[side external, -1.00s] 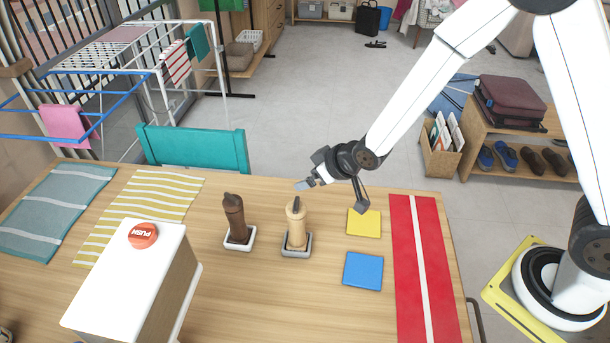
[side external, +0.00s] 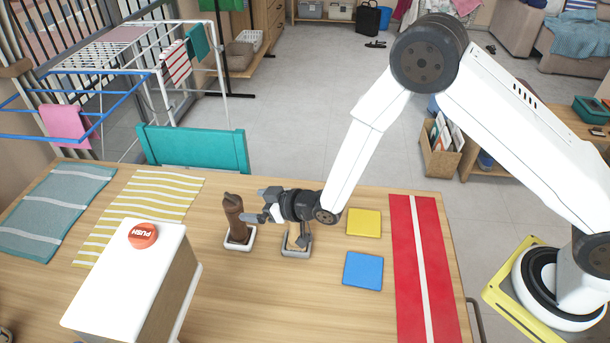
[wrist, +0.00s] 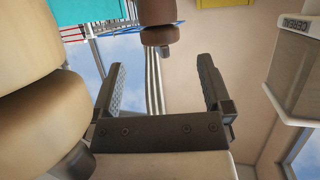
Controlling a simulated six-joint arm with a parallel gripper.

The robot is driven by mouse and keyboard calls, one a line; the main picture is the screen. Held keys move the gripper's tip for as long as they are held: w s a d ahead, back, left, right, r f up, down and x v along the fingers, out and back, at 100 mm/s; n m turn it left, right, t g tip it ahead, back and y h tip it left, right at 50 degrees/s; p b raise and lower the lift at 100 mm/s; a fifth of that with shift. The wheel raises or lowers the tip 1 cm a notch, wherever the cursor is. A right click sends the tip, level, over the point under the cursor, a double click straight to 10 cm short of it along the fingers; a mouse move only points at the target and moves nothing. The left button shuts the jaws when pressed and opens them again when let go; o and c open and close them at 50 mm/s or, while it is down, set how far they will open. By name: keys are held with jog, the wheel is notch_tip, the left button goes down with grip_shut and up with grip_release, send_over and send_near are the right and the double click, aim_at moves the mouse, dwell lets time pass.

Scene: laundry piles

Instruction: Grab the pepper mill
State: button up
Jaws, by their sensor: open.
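The dark brown mill (side external: 234,213) stands upright in a small white tray (side external: 240,247) on the table. My gripper (side external: 257,205) is open and empty, just right of it, with its fingers pointing towards it. In the wrist view the brown mill (wrist: 160,35) shows beyond the gap between my fingertips (wrist: 160,75), not between them. The pale wooden mill (wrist: 35,105) fills the left of the wrist view, close to my gripper. In the side view my wrist hides most of it above its grey tray (side external: 297,253).
Yellow (side external: 364,222) and blue (side external: 363,271) squares and a red striped runner (side external: 405,240) lie to the right. A teal chair (side external: 195,148) stands behind the table.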

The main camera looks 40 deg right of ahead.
aim_at(240, 203)
jog(key=shift+x, duration=1.2)
jog(key=shift+x, duration=2.55)
jog(key=shift+r, duration=0.1)
grip_shut()
